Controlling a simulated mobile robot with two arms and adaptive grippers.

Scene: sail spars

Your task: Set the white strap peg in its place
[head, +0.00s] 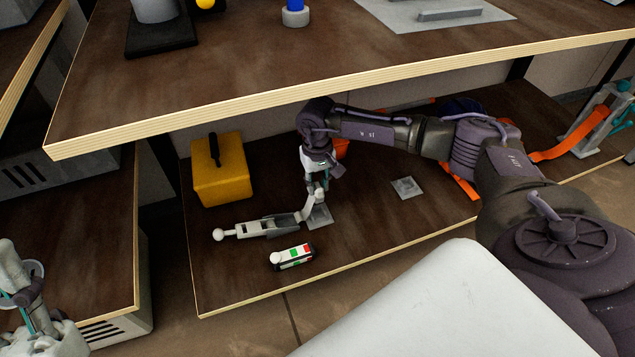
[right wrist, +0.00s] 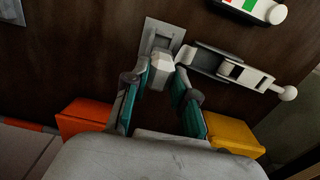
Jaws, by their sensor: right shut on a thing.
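The white strap peg (right wrist: 161,70) shows as a pale block between the fingertips of my right gripper (right wrist: 162,82), which is shut on it. Its far end is over or at the raised grey socket of a square plate (right wrist: 152,28); I cannot tell whether it is inside. In the head view my right gripper (head: 318,186) points down at this plate (head: 320,222) on the lower shelf, and the peg is mostly hidden. My left gripper (head: 22,297) is at the lower left edge, away from the shelf; its fingers are unclear.
A pale lever piece with a ball end (head: 250,228) lies left of the plate, close to my right fingers. A small white box with green and red marks (head: 292,257) lies in front. A yellow case (head: 220,170) stands behind left. Another plate (head: 407,187) lies right. The upper shelf edge (head: 300,93) overhangs.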

